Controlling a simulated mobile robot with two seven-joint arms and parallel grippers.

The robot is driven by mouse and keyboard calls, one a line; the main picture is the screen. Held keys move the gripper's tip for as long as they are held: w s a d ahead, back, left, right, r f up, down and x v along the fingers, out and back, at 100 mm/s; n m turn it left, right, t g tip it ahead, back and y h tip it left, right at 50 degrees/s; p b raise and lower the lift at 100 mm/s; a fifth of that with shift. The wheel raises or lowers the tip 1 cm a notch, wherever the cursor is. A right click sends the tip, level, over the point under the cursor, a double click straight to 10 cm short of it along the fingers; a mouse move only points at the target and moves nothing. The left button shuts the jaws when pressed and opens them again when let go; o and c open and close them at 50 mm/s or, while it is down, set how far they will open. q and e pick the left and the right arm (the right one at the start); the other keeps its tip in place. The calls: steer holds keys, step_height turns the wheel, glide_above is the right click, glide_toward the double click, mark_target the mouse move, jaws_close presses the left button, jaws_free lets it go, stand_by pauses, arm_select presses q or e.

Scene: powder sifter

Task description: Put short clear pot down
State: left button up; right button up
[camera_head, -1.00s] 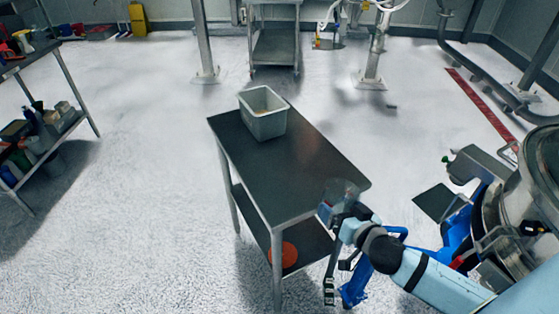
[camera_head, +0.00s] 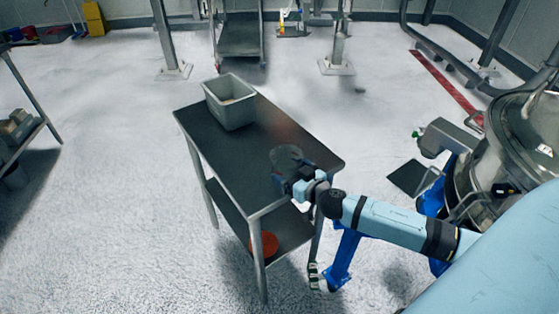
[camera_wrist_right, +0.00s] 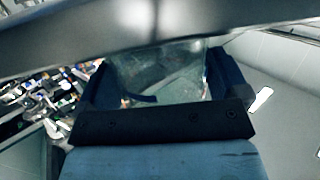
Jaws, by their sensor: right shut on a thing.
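The short clear pot (camera_head: 286,158) is see-through and hard to make out. It is at the tip of my right gripper (camera_head: 290,178), over the right part of the dark table top (camera_head: 250,150). My right gripper is shut on the pot, which also shows between the fingers in the right wrist view (camera_wrist_right: 160,75). I cannot tell whether the pot touches the table top. The gripper hides part of the pot's lower side. My left gripper is not in view.
A grey bin (camera_head: 231,103) stands on the far end of the table. An orange-red round thing (camera_head: 264,244) is on the lower shelf. A large metal machine (camera_head: 510,140) stands at the right. The table top between bin and pot is clear.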

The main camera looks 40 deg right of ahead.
mark_target(277, 162)
steer(key=shift+w, duration=0.7)
steer(key=w+p, duration=0.1)
steer(key=w, duration=0.3)
steer(key=shift+a, duration=0.15)
steer(key=shift+s+f, duration=0.1)
steer(key=shift+s, duration=0.1)
steer(key=shift+f, duration=0.2)
steer(key=o, duration=0.8)
steer(key=shift+r, duration=0.1)
